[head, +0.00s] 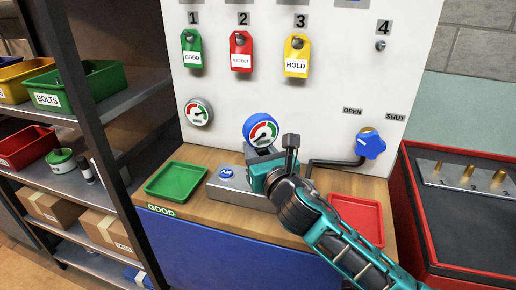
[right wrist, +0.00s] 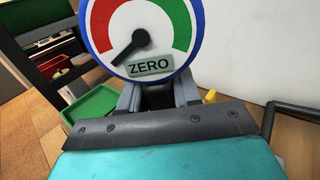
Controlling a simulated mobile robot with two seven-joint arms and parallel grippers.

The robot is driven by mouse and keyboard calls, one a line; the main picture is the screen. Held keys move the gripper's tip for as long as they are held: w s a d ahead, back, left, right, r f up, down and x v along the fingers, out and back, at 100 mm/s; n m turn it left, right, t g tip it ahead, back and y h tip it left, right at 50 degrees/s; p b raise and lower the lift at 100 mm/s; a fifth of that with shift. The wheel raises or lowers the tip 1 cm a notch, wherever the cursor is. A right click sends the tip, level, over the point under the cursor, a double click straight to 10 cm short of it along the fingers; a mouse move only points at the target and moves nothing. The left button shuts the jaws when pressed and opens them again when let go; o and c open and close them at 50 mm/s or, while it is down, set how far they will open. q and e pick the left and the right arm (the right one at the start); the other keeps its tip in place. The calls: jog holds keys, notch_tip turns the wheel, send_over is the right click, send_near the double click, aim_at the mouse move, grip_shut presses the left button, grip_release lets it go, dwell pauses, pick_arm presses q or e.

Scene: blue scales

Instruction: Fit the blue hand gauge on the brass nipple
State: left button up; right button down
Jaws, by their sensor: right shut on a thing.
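The blue hand gauge (head: 261,130) has a round white dial with red and green bands. It is held upright in my right gripper (head: 262,152) above the grey block on the bench. In the right wrist view the gauge (right wrist: 140,40) fills the top, its face marked ZERO, its lower end between the shut fingers (right wrist: 158,95). I cannot identify the brass nipple on the block; my right gripper and arm cover part of it. A small yellow piece (right wrist: 211,96) shows just right of the fingers; I cannot tell what it is. My left gripper is out of view.
The grey block (head: 232,193) has a blue AIR button. A blue valve knob (head: 370,144) and brass pieces in a rack (head: 467,174) are at right.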

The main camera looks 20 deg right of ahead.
jog(key=shift+f+b, duration=0.3)
jog(key=shift+f, duration=0.2)
jog(key=c, duration=1)
grip_release()
jog(key=shift+c, duration=0.2)
jog(key=o, duration=0.3)
jog(key=shift+f, duration=0.15)
